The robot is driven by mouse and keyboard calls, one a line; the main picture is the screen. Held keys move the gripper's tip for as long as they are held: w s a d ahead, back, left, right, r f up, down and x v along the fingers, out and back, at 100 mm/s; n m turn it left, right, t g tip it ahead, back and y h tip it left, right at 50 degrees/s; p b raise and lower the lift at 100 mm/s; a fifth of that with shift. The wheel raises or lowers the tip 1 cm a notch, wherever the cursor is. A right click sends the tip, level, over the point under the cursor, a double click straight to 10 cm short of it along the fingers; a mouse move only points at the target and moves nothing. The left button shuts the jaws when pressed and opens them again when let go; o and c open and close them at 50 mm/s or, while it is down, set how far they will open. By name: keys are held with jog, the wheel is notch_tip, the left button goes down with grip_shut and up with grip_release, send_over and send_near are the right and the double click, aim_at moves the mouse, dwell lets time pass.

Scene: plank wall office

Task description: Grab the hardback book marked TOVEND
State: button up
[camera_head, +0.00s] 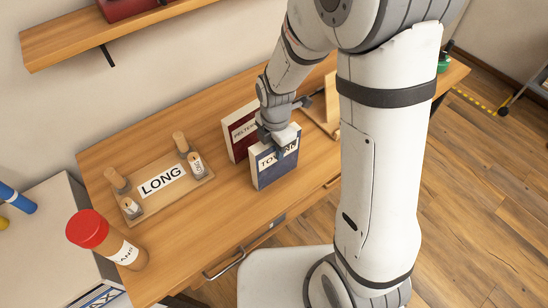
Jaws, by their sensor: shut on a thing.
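The blue hardback book marked TOVEND (273,178) stands upright on the wooden desk, its white label partly hidden by my gripper. My gripper (279,143) has come down from above and is shut on the top of this book. A dark red book with a white label that starts PELTE (238,134) stands upright just behind it and to the left. I cannot tell whether the blue book is touching the desk or slightly raised.
A wooden tray marked LONG (150,205) with several stamp-like wooden-handled pieces lies to the left. A red-capped jar (105,240) stands at the desk's left front. A wooden wall shelf (60,45) is at upper left. Bare desk (215,210) lies between tray and books.

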grip_shut()
jog(key=shift+r, duration=0.1)
dwell(0.3)
